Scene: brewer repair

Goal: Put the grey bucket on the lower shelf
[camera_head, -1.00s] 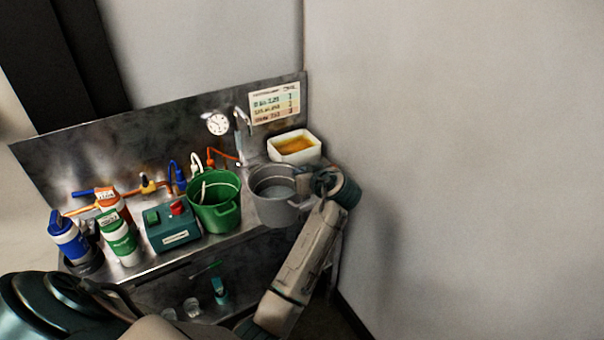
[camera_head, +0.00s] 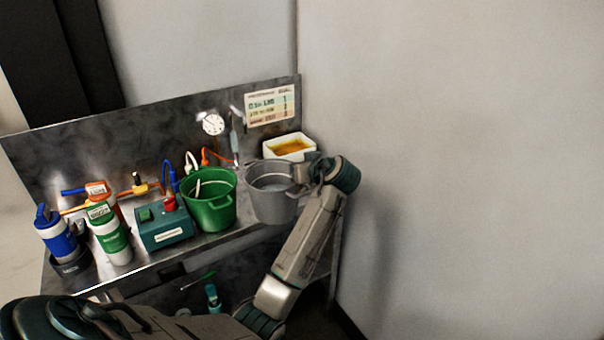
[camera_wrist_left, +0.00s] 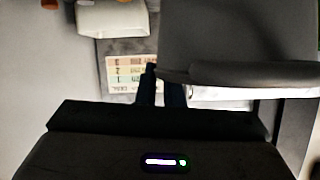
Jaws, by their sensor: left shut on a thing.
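The grey bucket (camera_head: 268,205) is upright at the right end of the steel counter (camera_head: 225,243) in the head view. My left gripper (camera_head: 303,174) is shut on the right side of its rim. The bucket seems slightly above the counter, though its underside is hidden. In the left wrist view the bucket's grey wall (camera_wrist_left: 235,35) and dark rim (camera_wrist_left: 240,75) fill the upper right, against the fingers (camera_wrist_left: 160,88). The lower shelf is under the counter, mostly in shadow and partly covered by my arm. My right gripper is not in view.
A green bucket (camera_head: 210,212) stands close left of the grey one. A white tub (camera_head: 290,147) with orange contents is behind it. A teal box (camera_head: 165,232) and bottles stand farther left. A teal bottle (camera_head: 212,298) is below the counter. A wall (camera_head: 460,160) bounds the right.

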